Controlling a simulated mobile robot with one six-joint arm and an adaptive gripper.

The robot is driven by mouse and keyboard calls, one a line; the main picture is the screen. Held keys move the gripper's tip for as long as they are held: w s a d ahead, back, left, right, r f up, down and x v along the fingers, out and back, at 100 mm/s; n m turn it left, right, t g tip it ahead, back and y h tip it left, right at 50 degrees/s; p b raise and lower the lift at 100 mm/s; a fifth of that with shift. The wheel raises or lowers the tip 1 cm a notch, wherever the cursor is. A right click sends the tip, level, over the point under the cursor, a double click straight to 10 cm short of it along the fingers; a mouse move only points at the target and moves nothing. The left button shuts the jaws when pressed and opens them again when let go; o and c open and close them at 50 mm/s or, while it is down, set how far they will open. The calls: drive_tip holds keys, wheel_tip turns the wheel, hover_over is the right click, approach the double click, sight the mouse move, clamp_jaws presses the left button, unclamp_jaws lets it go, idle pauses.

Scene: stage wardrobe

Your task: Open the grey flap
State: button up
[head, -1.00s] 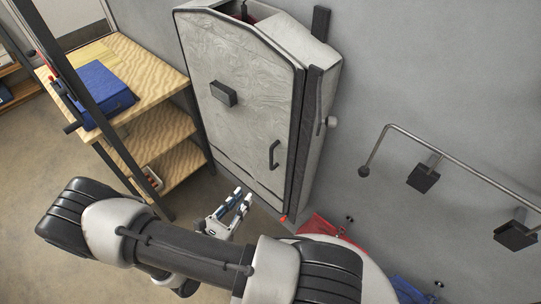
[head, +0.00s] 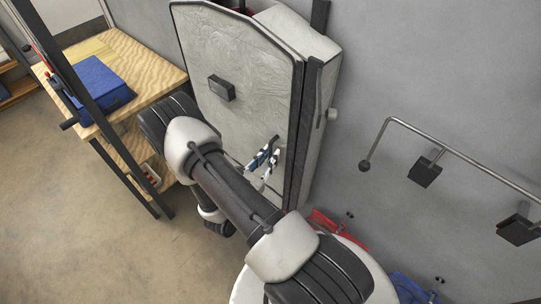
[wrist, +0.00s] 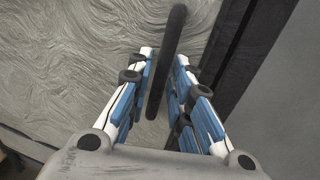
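The grey flap (head: 235,55) is the tall, swirl-textured door with a dark edge on the front of a grey cabinet (head: 319,130). It looks closed. A dark block (head: 221,88) sits on its upper part. My gripper (head: 264,156) is at the door's dark bar handle (head: 277,141), low on the right side, and partly hides it. In the wrist view, the handle (wrist: 177,28) runs between the two blue and white fingers of my gripper (wrist: 165,55). The fingers are apart, with a gap visible beside the bar. The flap also fills the left of that view (wrist: 80,35).
A wooden shelf unit (head: 150,62) with a blue box (head: 99,86) stands left of the cabinet. A metal rail (head: 450,150) with dark blocks is on the wall at right. Red (head: 322,222) and blue items (head: 410,290) lie low by the wall. Floor at left is clear.

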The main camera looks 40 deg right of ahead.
drive_tip(key=shift+w+d, duration=0.1)
drive_tip(key=shift+d, duration=0.35)
clamp_jaws()
idle(0.4)
